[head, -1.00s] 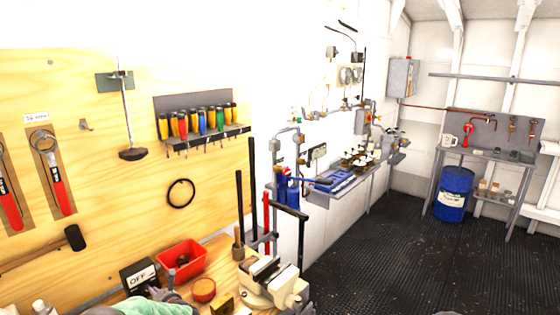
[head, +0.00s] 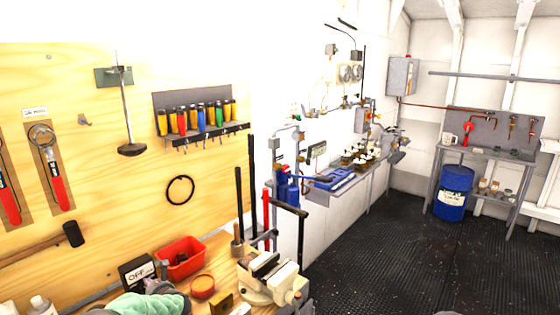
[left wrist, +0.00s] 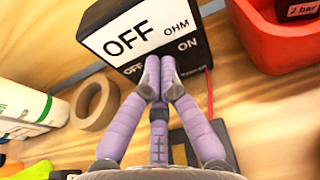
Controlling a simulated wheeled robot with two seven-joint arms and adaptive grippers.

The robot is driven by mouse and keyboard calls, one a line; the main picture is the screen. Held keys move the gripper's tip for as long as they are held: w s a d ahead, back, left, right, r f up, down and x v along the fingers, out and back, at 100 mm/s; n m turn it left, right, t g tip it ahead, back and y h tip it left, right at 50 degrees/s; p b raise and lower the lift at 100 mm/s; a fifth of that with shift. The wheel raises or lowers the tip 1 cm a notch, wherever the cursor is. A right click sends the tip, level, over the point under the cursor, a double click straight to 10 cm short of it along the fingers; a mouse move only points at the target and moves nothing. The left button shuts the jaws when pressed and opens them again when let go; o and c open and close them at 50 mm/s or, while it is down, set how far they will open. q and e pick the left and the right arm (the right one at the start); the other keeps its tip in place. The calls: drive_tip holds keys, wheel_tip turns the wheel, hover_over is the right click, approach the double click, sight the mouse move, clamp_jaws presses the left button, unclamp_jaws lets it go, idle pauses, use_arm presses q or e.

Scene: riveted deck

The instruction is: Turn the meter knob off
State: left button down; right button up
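The black meter box (head: 138,272) with a white OFF display stands on the bench at lower left in the head view. In the left wrist view the meter (left wrist: 141,26) is close, with OFF, OHM and ON lettering. My left gripper (left wrist: 160,74) has its purple-grey fingertips together at the lower front of the meter, between the small OFF and ON labels. The knob is hidden at the fingertips; I cannot tell whether it is between them. In the head view the left gripper (head: 166,270) shows beside the meter's right edge. My right gripper is not in view.
A red bin (head: 181,257) is right behind the meter, with a round red tin (head: 202,287) and a vise (head: 270,280) to the right. A tape roll (left wrist: 96,103) and a white-green bottle (left wrist: 25,105) lie left of the fingers in the wrist view.

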use_arm(q)
drive_tip(key=shift+a+r+b, duration=0.15)
drive_tip(key=shift+a+b, duration=0.25)
drive_tip(key=shift+b, duration=0.2)
idle(0.5)
drive_tip(key=shift+s+a+b, duration=0.25)
drive_tip(key=shift+s+b, duration=0.15)
drive_tip(key=shift+b, duration=1.75)
idle(0.3)
drive_tip(key=shift+a+r, duration=0.1)
drive_tip(key=shift+r, duration=0.1)
drive_tip(key=shift+a+f, duration=0.1)
drive_tip(key=shift+f, duration=0.05)
drive_tip(key=shift+s+d+b, duration=0.25)
drive_tip(key=shift+s+d, duration=0.35)
drive_tip(key=shift+d, duration=0.25)
drive_tip(key=shift+s+d+b, duration=0.3)
drive_tip(key=shift+s+d, duration=0.3)
drive_tip(key=shift+d, duration=0.3)
drive_tip(key=shift+s+d+b, duration=0.25)
drive_tip(key=shift+s+d, duration=0.35)
drive_tip(key=shift+d, duration=0.25)
drive_tip(key=shift+d, duration=0.15)
